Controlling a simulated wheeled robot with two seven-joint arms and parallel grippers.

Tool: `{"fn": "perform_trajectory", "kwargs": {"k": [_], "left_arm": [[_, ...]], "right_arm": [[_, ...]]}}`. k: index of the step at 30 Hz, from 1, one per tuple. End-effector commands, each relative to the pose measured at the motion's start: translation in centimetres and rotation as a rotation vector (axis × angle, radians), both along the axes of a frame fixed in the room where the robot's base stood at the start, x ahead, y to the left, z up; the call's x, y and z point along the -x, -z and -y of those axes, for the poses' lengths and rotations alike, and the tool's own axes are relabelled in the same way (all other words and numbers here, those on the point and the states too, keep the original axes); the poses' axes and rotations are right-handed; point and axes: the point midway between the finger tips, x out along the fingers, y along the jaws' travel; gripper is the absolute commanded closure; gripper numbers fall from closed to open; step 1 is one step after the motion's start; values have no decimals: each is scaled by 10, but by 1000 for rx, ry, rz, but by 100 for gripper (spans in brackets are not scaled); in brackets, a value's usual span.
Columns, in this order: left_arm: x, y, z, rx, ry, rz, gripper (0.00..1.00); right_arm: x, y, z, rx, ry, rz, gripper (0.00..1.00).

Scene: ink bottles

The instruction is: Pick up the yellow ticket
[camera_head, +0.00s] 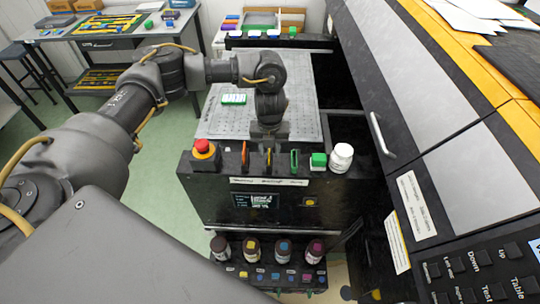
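A thin yellow-orange ticket (269,158) stands upright in the top of the black box, just below my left gripper. An orange-red ticket (244,155) stands to its left and a green ticket (294,159) to its right. My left gripper (268,137) points down at the back edge of the box, right above the yellow-orange ticket. Its fingertips are dark and small, so I cannot tell whether they are open or touch the ticket. My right gripper is not in view.
A perforated plate (215,122) lies behind. Several ink bottles (253,251) stand below in front. A large machine (440,120) bounds the right side.

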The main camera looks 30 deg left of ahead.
Motion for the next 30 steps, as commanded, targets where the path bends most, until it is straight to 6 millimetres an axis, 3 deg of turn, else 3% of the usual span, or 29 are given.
{"fn": "perform_trajectory", "kwargs": {"k": [1, 7, 22, 30], "left_arm": [[0, 0, 0, 0, 0, 0, 74], [0, 0, 0, 0, 0, 0, 100], [0, -4, 0, 0, 0, 1, 100], [-1, -31, -1, -1, 2, 5, 100]], "right_arm": [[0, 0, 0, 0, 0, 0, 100], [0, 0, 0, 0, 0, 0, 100], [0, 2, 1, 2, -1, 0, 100], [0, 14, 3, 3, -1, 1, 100]]}}
